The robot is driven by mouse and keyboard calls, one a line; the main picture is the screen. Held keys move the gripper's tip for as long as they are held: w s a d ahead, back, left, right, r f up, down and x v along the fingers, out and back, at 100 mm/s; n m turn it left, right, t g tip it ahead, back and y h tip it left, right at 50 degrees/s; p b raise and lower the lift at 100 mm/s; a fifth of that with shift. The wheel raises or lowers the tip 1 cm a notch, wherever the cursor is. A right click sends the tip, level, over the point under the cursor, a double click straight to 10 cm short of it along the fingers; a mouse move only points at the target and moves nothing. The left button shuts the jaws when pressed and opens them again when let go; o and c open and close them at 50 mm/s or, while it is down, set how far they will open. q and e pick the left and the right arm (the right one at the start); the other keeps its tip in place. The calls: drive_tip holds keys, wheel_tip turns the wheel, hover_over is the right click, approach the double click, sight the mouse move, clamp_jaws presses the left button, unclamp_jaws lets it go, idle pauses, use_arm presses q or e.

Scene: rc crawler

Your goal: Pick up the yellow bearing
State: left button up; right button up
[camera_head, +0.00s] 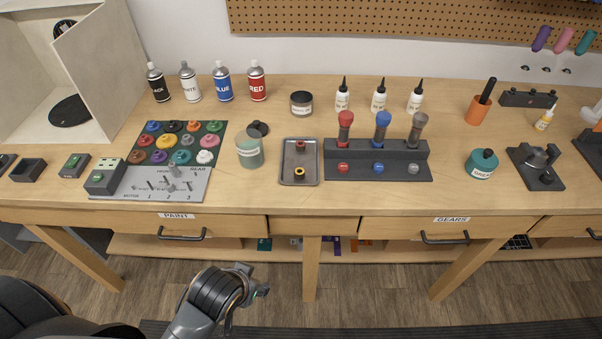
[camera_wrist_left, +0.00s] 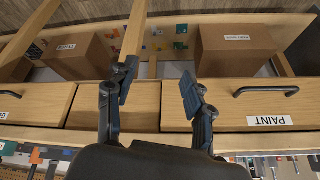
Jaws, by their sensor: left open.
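The yellow bearing (camera_head: 300,171) is a small ring with a dark centre. It lies in the lower part of a grey metal tray (camera_head: 285,178) on the workbench. A small red part (camera_head: 300,146) lies in the upper part of the same tray. My left gripper (camera_head: 258,286) is in front of the bench, below the drawers and apart from the tray. In the left wrist view its two fingers (camera_wrist_left: 157,88) are spread with nothing between them. The bearing cannot be made out in that view. My right gripper is not in view.
A green-tinted jar (camera_head: 250,150) stands just left of the tray. A dark holder (camera_head: 377,170) with red, blue and grey-handled tools stands just right. The bench's front edge and the paint drawer (camera_head: 240,228) lie between my gripper and the tray.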

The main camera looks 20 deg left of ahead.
use_arm(q)
drive_tip(key=w+d+r+n+t, duration=0.1)
drive_tip(key=w+r+n+t, duration=0.1)
drive_tip(key=w+r+t, duration=0.6)
approach(299, 173)
drive_tip(key=p+x, duration=0.1)
drive_tip(key=x, duration=0.2)
drive_tip(key=shift+w, duration=0.35)
drive_tip(key=p+x, duration=0.2)
drive_tip(key=x, duration=0.3)
drive_tip(key=shift+w+f, duration=0.2)
drive_tip(key=shift+f, duration=0.05)
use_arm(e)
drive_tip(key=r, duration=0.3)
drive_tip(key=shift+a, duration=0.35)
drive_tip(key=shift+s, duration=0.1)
use_arm(q)
drive_tip(key=c, duration=1.1)
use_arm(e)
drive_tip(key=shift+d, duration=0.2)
